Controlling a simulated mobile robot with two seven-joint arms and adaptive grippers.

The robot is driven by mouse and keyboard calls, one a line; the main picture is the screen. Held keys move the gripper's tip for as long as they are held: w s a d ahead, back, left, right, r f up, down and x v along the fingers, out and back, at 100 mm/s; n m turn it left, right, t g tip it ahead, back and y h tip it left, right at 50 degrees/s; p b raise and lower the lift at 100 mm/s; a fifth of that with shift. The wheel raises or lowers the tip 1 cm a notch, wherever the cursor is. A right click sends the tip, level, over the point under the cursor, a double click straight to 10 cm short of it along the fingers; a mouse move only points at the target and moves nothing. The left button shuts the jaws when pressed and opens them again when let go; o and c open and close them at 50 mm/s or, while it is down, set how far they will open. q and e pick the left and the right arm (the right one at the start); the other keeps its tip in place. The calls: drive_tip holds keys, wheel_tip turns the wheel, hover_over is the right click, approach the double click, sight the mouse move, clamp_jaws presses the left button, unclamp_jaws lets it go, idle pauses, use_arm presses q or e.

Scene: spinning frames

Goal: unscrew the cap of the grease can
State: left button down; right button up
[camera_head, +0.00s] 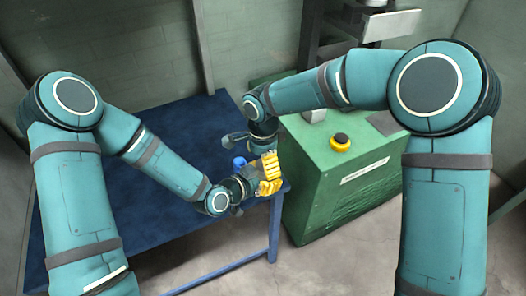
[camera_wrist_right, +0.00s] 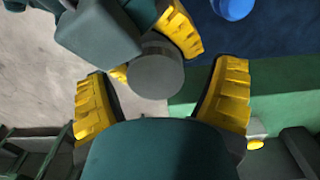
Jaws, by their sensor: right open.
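A grey round can (camera_wrist_right: 156,72), seen end-on in the right wrist view, shows a plain flat disc; I cannot tell cap from body. In that view the left gripper's yellow fingers (camera_wrist_right: 178,28) reach in from the top left and lie against its sides, shut on it. My right gripper (camera_wrist_right: 163,90) is open, its two yellow fingers wide apart with the grey disc between and beyond them, not touching it. In the head view the left gripper (camera_head: 266,188) and right gripper (camera_head: 269,166) meet near the table's right corner; the can is hidden there.
A dark blue table (camera_head: 185,125) lies under the grippers, with a blue round object (camera_head: 238,162) on it, also in the wrist view (camera_wrist_right: 233,8). A green machine cabinet (camera_head: 325,190) with a yellow-and-black button (camera_head: 340,143) stands close at the right.

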drive_tip(key=shift+f, duration=0.45)
drive_tip(key=c, duration=1.3)
drive_tip(key=n, duration=0.4)
drive_tip(key=shift+r+n, duration=0.1)
drive_tip(key=shift+n, duration=0.3)
drive_tip(key=n, duration=0.5)
drive_tip(key=shift+s, duration=0.1)
drive_tip(key=o, duration=1.2)
drive_tip(key=shift+a, duration=0.1)
drive_tip(key=shift+o, duration=0.3)
